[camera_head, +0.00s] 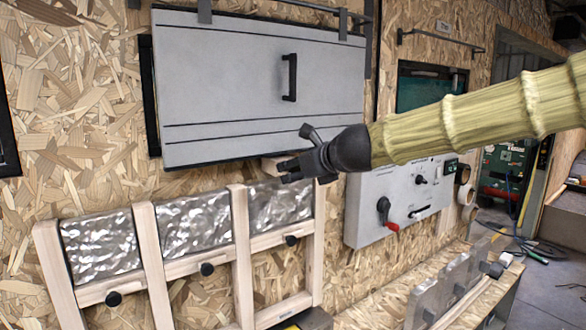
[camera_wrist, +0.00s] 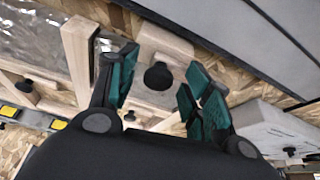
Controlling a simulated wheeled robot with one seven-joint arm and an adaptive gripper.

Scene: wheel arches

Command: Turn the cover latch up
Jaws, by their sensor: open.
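A grey cover panel (camera_head: 250,95) with a black handle (camera_head: 289,77) hangs on the wall. Below its lower edge a pale wooden piece (camera_head: 270,164) shows, mostly hidden by my gripper (camera_head: 284,172). In the wrist view a wooden block (camera_wrist: 165,42) carries a round black knob (camera_wrist: 158,76); it looks like the cover latch. My gripper (camera_wrist: 160,68) is open, one green-padded finger on each side of the knob. Gaps show between the knob and both fingers. I cannot tell how far the fingertips are from the wall.
A wooden frame (camera_head: 239,250) with crinkled silver panels and black knobs stands below left. A grey control box (camera_head: 400,205) with a red-tipped lever (camera_head: 389,222) is mounted to the right.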

